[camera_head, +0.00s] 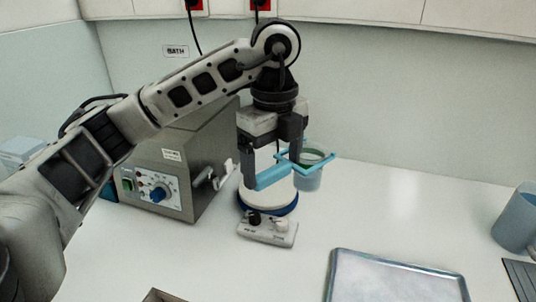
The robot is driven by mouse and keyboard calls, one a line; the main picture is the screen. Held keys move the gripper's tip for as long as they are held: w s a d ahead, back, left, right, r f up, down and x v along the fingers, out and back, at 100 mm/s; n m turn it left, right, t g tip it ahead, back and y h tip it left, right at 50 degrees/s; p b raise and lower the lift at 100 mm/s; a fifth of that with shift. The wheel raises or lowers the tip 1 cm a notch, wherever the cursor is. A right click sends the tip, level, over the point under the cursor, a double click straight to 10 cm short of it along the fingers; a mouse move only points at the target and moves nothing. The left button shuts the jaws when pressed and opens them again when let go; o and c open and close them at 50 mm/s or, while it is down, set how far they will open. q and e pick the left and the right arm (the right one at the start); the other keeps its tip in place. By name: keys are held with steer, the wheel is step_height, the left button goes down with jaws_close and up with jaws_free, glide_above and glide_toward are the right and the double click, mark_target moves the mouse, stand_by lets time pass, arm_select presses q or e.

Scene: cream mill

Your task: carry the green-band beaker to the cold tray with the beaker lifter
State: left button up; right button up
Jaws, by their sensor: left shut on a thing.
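My left gripper (271,163) is shut on the light-blue beaker lifter (273,177), gripping its handle. The lifter's square frame reaches out to the right, around the upper part of a pale-blue beaker (310,181). A green band (312,157) shows at the beaker's top, inside the frame. The beaker looks upright; I cannot tell from this view whether it hangs clear or rests on something. A flat metal tray (392,281), likely the cold tray, lies empty at the front right. My right gripper is not in view.
A white device with a blue ring and knobs (268,232) stands just below the gripper. A grey bath unit (185,165) stands to the left. A blue container (517,218) stands at the far right beside a dark rack (523,279). The white bench between beaker and tray is clear.

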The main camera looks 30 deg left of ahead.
arm_select(q)
steer(key=s+d+f, duration=0.1)
steer(key=s+d, duration=0.1)
steer(key=d, duration=0.5)
steer(key=s+d+f, duration=0.1)
steer(key=s+d, duration=0.1)
steer(key=d, duration=0.4)
steer(key=shift+s+d, duration=0.3)
steer(key=shift+d, duration=0.1)
stand_by(1.2)
steer(key=shift+s+d+f+b, duration=0.15)
steer(key=shift+s+d, duration=0.15)
steer(key=shift+d, duration=0.55)
steer(key=shift+s+d+f+b, duration=0.15)
steer(key=shift+s+d, duration=0.1)
steer(key=shift+d, duration=0.6)
steer(key=shift+s+d+f, duration=0.15)
steer(key=shift+s+d, duration=0.15)
steer(key=shift+d, duration=0.65)
steer(key=d, duration=0.1)
steer(key=s+d, duration=0.1)
steer(key=d, duration=0.1)
steer(key=d+f, duration=0.1)
steer(key=d, duration=0.1)
steer(key=shift+s+b, duration=0.35)
steer(key=shift+f, duration=0.1)
step_height(320, 180, down, 4)
steer(key=b, duration=0.4)
steer(key=shift+f, duration=0.1)
steer(key=shift+f+b, duration=1.3)
